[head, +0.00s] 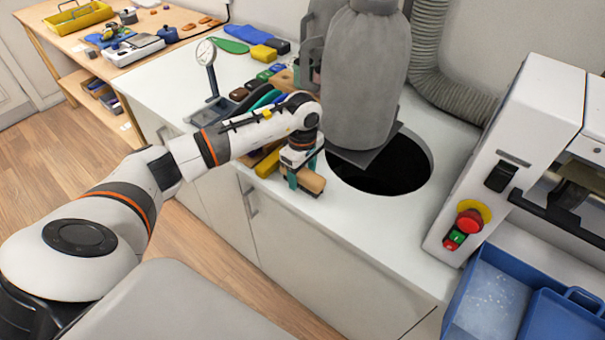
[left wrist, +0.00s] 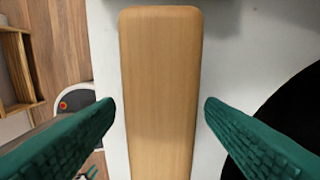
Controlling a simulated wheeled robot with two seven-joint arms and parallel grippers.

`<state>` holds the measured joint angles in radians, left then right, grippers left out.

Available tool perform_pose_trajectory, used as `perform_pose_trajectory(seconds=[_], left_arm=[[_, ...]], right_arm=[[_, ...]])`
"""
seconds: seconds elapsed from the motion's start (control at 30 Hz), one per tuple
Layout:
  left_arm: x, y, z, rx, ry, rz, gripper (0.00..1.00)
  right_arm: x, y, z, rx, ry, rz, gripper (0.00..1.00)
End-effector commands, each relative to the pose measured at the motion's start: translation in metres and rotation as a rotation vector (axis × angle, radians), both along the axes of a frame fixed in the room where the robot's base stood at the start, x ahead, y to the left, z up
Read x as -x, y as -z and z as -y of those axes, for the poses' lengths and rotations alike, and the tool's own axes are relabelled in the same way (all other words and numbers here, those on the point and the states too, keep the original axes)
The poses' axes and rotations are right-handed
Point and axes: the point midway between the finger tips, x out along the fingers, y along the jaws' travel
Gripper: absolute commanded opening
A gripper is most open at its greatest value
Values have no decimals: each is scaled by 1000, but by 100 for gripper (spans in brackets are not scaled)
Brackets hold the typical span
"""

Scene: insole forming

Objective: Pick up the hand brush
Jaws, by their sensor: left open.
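The hand brush shows as a pale wooden bar (head: 313,184) near the front edge of the white counter. In the left wrist view its wooden top (left wrist: 160,90) runs lengthwise through the middle of the picture; any bristles are hidden. My left gripper (head: 303,172) is over it with its green fingers pointing down. In the left wrist view the open fingers (left wrist: 160,112) stand one on each side of the wood, with a gap on both sides. My right gripper is out of view.
A round dark opening (head: 408,168) in the counter lies just right of the brush, with a grey bag (head: 366,75) above it. A dial gauge (head: 207,53) stands behind my arm. A white machine (head: 520,130) and blue tray (head: 490,300) are at right.

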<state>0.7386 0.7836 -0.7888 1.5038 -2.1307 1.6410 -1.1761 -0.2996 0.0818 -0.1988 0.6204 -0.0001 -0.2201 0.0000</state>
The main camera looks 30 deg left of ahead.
Motion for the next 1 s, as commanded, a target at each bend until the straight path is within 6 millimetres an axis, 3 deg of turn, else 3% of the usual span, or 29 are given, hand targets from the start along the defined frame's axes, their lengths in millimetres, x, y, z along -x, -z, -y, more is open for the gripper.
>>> perform_pose_trajectory(seconds=[0.27,0.57,0.83,1.0], left_arm=[[0,4,0,1,0,2,64],[0,3,0,1,0,2,15],[-1,1,0,0,0,3,13],[-1,-22,0,-1,1,6,13]], right_arm=[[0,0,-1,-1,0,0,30],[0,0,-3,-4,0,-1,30],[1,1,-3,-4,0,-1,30],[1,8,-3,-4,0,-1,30]])
